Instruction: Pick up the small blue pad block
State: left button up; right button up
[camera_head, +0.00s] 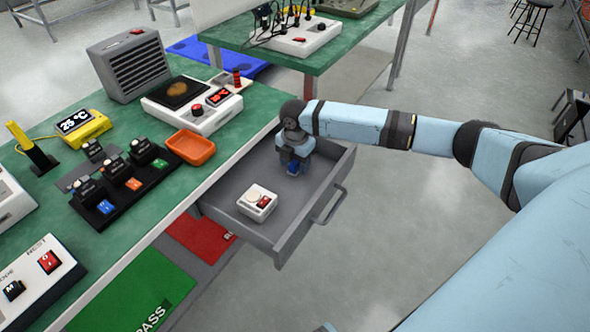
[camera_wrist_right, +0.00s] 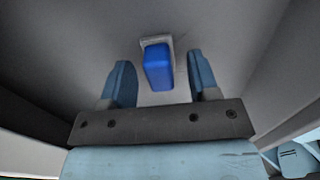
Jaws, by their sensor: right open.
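The small blue pad block (camera_wrist_right: 158,66) shows in the right wrist view, ahead of and between the two fingers, with a pale grey piece behind its upper end. In the head view the block (camera_head: 293,168) is a small blue patch inside the open drawer (camera_head: 232,211), partly hidden by my right gripper. My right gripper (camera_wrist_right: 161,82) is open, its fingers on either side of the block with gaps showing. In the head view my right gripper (camera_head: 295,163) points down into the drawer. My left gripper is not in view.
A white box with a red switch (camera_head: 257,202) sits in the drawer, nearer its front left. Drawer walls surround the gripper, and a handle (camera_head: 329,205) sticks out on the right. The green bench (camera_head: 235,140) holds an orange tray (camera_head: 190,147) and several devices.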

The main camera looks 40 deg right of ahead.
aim_at(295, 162)
jog(key=shift+f, duration=0.3)
jog(key=c, duration=1)
jog(key=shift+r, duration=0.1)
notch_tip(295, 162, up, 20)
jog(key=p, duration=0.4)
jog(key=shift+p, duration=0.4)
